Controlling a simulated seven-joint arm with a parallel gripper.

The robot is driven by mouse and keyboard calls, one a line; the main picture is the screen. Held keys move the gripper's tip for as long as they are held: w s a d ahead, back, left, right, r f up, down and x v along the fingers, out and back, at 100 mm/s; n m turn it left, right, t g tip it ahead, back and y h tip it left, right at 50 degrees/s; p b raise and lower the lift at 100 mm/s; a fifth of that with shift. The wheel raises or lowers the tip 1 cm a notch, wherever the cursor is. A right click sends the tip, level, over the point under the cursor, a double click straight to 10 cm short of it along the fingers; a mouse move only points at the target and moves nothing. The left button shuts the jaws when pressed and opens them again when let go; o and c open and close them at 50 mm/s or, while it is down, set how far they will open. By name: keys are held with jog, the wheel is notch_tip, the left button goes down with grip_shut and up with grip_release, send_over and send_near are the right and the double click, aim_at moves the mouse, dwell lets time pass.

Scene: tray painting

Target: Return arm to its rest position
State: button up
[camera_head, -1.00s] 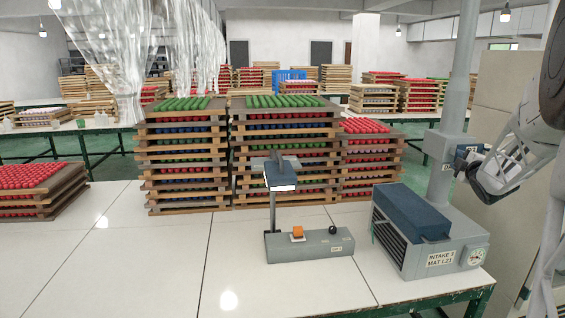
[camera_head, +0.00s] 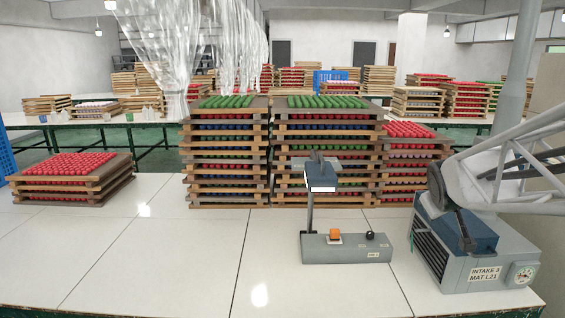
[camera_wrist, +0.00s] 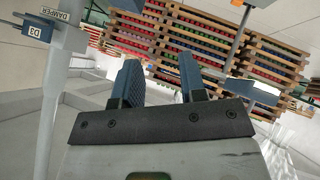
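My gripper (camera_wrist: 158,68) shows in the wrist view with its two dark blue fingers apart and nothing between them. In the head view, my pale arm comes in from the right edge, and its dark end overlaps the blue top of the grey intake box (camera_head: 470,274). I cannot tell the height of the gripper above the box. The wrist view looks tilted, with tray stacks (camera_wrist: 150,28) beyond the fingers.
A lamp on a grey base (camera_head: 350,251) with an orange switch stands left of the box. Tall stacks of trays (camera_head: 225,150) stand behind it. A low stack (camera_head: 75,180) sits at left. The front left of the white table (camera_head: 130,262) is clear.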

jog(key=s+a+f+m+g+y, duration=0.1)
jog(key=s+a+f+g+y, duration=0.1)
jog(key=s+a, duration=0.7)
jog(key=s+a+f+m+g+y, duration=0.1)
jog(key=s+a+f+g, duration=0.3)
jog(key=s, duration=1.2)
jog(key=a+f+m, duration=0.1)
jog(key=a+f, duration=0.1)
jog(key=a, duration=0.2)
jog(key=shift+s+a+y, duration=0.35)
jog(key=shift+s+y, duration=0.05)
